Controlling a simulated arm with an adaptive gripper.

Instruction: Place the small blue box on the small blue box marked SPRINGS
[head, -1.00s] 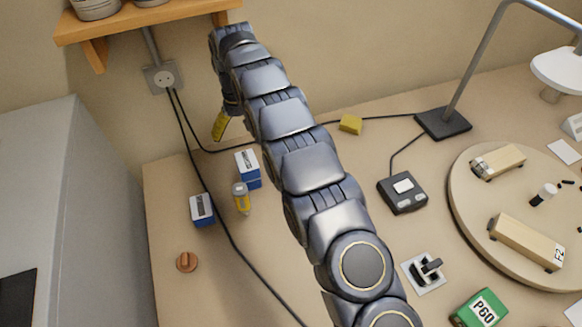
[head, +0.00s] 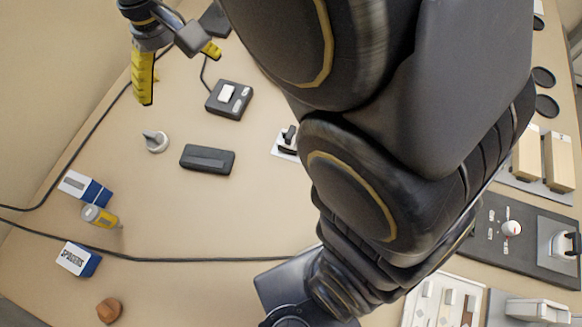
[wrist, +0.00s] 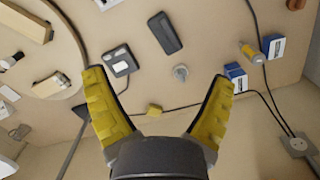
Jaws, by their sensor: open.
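One small blue box (head: 97,191) with a white label lies at the left of the bench in the head view; its lettering is unreadable. The other small blue box (head: 88,264) is below it, with lettering that looks like SPACERS, though I cannot be sure. In the wrist view the first box (wrist: 236,77) is beside my right-hand finger, and the lettered box (wrist: 273,46) is farther right. My gripper (head: 180,78) is open and empty, above the bench and apart from both boxes. In the wrist view its yellow fingers (wrist: 157,76) are spread wide.
A brown knob (head: 109,310), a white knob (head: 156,142), a black case (head: 207,159) and a switch box (head: 229,99) are nearby. Bench right of the bottle is clear.

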